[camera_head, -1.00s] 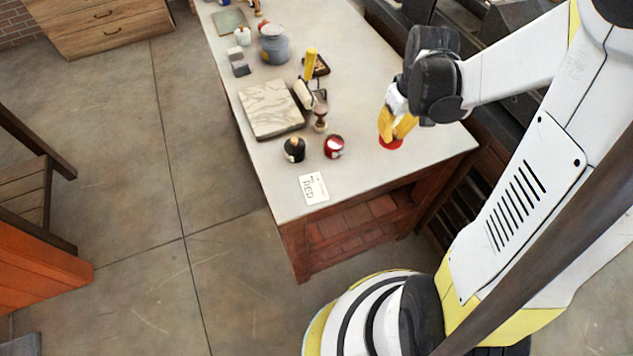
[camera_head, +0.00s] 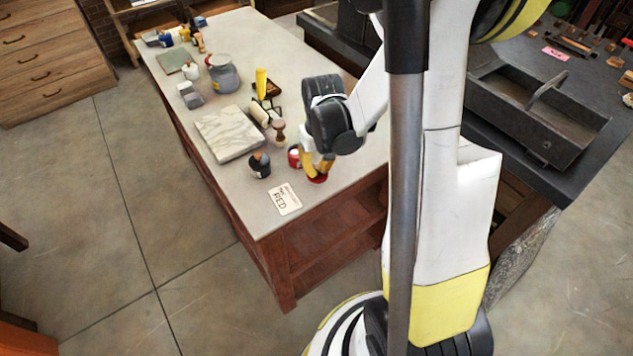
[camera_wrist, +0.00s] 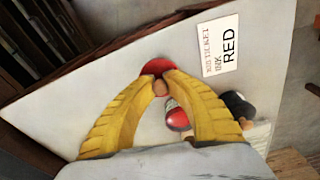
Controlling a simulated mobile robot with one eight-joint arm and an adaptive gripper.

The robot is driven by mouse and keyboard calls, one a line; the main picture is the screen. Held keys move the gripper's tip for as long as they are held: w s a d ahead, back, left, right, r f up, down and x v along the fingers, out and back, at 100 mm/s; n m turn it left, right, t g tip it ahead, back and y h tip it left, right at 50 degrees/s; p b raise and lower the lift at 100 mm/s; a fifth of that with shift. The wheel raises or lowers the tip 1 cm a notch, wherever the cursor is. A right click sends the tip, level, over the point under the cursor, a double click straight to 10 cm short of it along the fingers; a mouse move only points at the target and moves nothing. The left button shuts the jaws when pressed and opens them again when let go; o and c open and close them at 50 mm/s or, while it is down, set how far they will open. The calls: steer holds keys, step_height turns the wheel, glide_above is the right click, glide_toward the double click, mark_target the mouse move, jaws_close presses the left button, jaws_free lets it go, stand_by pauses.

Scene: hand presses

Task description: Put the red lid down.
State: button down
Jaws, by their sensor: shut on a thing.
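My gripper (camera_head: 317,171) is shut on the red lid (camera_head: 320,180), which shows as a red disc below the yellow fingertips. In the wrist view the lid (camera_wrist: 157,67) shows at the tips of my fingers (camera_wrist: 160,86), partly covered by them. The lid is at or just above the pale tabletop (camera_head: 330,200); I cannot tell whether it touches. A red tin (camera_head: 294,156) stands close to the left of my gripper. It also shows in the wrist view (camera_wrist: 177,118).
A black jar (camera_head: 260,165) stands left of the red tin. A card reading RED (camera_head: 284,198) lies near the front edge. A pale stone slab (camera_head: 228,134), a roller (camera_head: 258,114) and a grey pot (camera_head: 222,75) lie further back. Bare tabletop surrounds the lid at front and right.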

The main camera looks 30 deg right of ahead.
mark_target(317, 183)
steer(key=shift+a+f+b, duration=0.1)
steer(key=shift+f+b, duration=0.95)
steer(key=shift+f, duration=1)
steer(key=shift+f, duration=0.15)
steer(key=c, duration=1.5)
jaws_free()
steer(key=shift+o, duration=0.2)
steer(key=r+p, duration=0.1)
steer(key=r, duration=0.3)
steer(key=r+p, duration=0.2)
steer(key=r, duration=0.2)
steer(key=s+r+p, duration=0.1)
steer(key=r+p, duration=0.1)
steer(key=r, duration=0.2)
steer(key=shift+a+r, duration=0.1)
steer(key=s+a+r+n+t, duration=0.1)
steer(key=s+a+r+t, duration=0.5)
steer(key=s+a+r, duration=0.3)
steer(key=a+r, duration=0.4)
steer(key=shift+s+a+r+n, duration=0.15)
steer(key=shift+s+r+n, duration=0.25)
